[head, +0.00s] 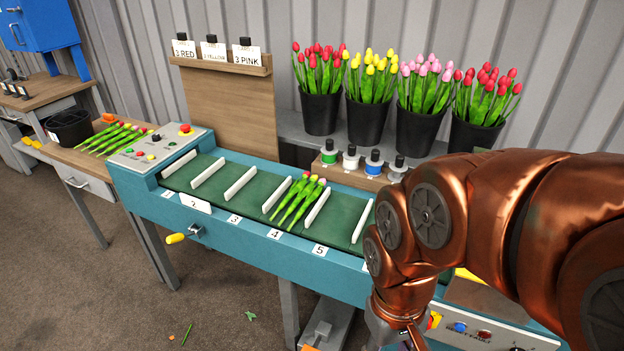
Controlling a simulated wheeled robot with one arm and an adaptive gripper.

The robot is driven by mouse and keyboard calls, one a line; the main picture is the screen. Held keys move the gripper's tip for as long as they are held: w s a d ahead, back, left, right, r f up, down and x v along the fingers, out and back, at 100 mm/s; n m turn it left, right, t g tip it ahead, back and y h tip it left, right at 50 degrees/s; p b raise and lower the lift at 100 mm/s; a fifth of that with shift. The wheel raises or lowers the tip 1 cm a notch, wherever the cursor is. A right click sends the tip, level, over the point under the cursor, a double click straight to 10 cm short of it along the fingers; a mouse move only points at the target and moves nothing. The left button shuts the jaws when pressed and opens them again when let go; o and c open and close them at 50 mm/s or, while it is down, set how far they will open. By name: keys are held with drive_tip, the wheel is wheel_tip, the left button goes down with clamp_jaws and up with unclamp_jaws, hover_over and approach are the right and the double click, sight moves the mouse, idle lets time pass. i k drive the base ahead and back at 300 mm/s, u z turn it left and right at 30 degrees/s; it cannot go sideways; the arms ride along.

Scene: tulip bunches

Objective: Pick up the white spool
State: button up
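The white spool (350,158) stands upright on a small wooden stand behind the conveyor, with a black knob or peg on top. It is in a row between a green-banded spool (329,152) and a blue spool (374,164). A pale greyish spool (397,169) is at the right end of the row, close beside my arm in the picture. My copper arm comes in from the right and bends down to the bottom edge. My gripper is cut off by the bottom edge, so its fingers do not show. Nothing touches the white spool.
The teal conveyor (255,225) with white dividers and numbered slots lies in front of the spools. Several red tulips (298,198) lie in one slot. Black buckets of tulips (366,122) stand behind the spools. A wooden card board (228,105) rises to the left.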

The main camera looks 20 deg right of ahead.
sight(351, 157)
drive_tip(key=k, duration=0.45)
drive_tip(key=u, duration=1.4)
drive_tip(key=i, duration=0.9)
drive_tip(key=z, duration=0.5)
drive_tip(key=i, duration=0.9)
drive_tip(key=z, duration=0.9)
